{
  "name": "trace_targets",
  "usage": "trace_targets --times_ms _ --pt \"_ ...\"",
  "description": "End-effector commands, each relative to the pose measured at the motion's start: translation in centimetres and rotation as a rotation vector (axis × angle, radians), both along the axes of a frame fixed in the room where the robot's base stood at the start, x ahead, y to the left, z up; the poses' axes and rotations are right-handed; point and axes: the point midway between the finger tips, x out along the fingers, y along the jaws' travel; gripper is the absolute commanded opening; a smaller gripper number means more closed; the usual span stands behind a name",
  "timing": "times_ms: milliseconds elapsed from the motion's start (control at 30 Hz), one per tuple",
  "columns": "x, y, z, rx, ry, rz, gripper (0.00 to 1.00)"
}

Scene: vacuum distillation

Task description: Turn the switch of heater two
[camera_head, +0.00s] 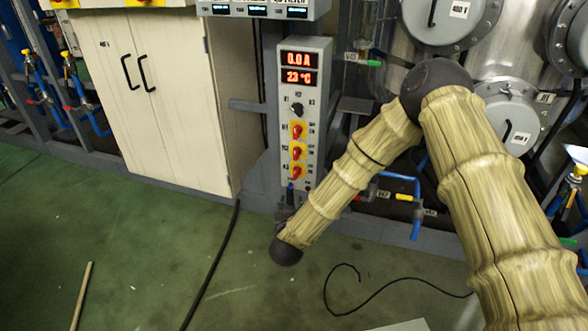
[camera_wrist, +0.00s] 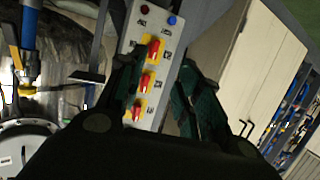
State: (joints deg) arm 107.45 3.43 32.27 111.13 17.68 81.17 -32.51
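A grey control panel (camera_head: 316,100) carries three red switches on yellow plates in a column. The middle one (camera_head: 297,152), which looks labelled as number two, also shows in the wrist view (camera_wrist: 147,81), where the panel is upside down. The upper switch (camera_head: 297,131) and lower switch (camera_head: 297,171) sit close to it. My gripper (camera_wrist: 158,75) has its two dark green fingers apart, one towards each side of the panel, with nothing held between them. In the head view my gripper (camera_head: 291,198) is small and partly hidden near the panel's foot. I see no clear contact with a switch.
The panel's displays (camera_head: 300,67) read 0.0 A and 23 °C, above a black knob (camera_head: 297,108). A white cabinet (camera_head: 150,95) stands left. Metal vessels (camera_head: 480,60) and pipework stand right. Black cables (camera_head: 215,262) and a stick (camera_head: 82,295) lie on the green floor.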

Motion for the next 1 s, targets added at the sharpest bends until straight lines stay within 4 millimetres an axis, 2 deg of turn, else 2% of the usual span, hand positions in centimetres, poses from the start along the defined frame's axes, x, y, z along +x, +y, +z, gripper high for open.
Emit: trace_targets --times_ms 33,200,300,500,767,1000 --pt "1.5 0.6 -0.4 -0.002 -0.045 -0.025 0.35" --pt "5.1 1.8 2.5 -0.016 -0.172 -0.122 0.35" --pt "6.6 2.2 4.1 -0.023 -0.227 -0.176 0.35" --pt "8.1 2.5 6.5 -0.031 -0.288 -0.249 0.35" --pt "9.4 2.1 7.2 -0.034 -0.301 -0.27 0.35" --pt "12.8 0.9 7.0 -0.034 -0.3 -0.272 0.35"
